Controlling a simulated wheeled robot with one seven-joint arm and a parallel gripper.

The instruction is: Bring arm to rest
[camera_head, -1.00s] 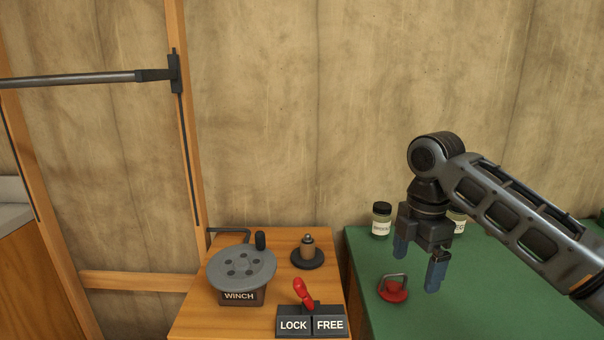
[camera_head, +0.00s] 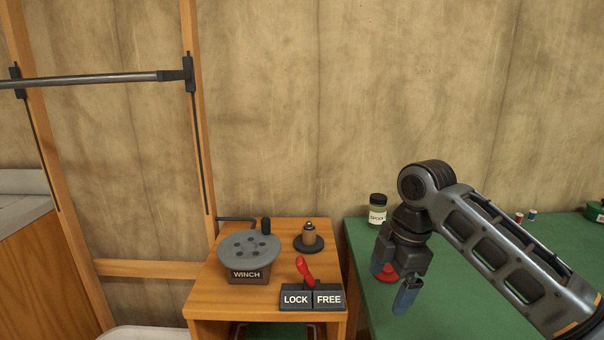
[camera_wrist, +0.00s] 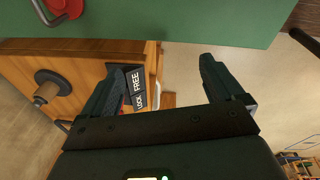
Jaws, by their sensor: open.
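My gripper (camera_head: 394,280) hangs from my bent arm over the front left part of the green-topped bench, at the right in the head view. Its blue fingers are spread apart with nothing between them. In the wrist view my gripper (camera_wrist: 165,80) also shows open and empty. The wooden stand, the lever block and the bench edge show beyond the fingers there.
A wooden stand (camera_head: 215,298) holds the winch (camera_head: 248,258), a brown-and-black knob (camera_head: 309,238) and a red lever (camera_head: 304,268) leaning toward LOCK. The green bench (camera_head: 440,325) bears a jar (camera_head: 377,210) and a red-based object (camera_head: 387,274), partly hidden by my gripper. A bar (camera_head: 95,80) crosses the wooden frame.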

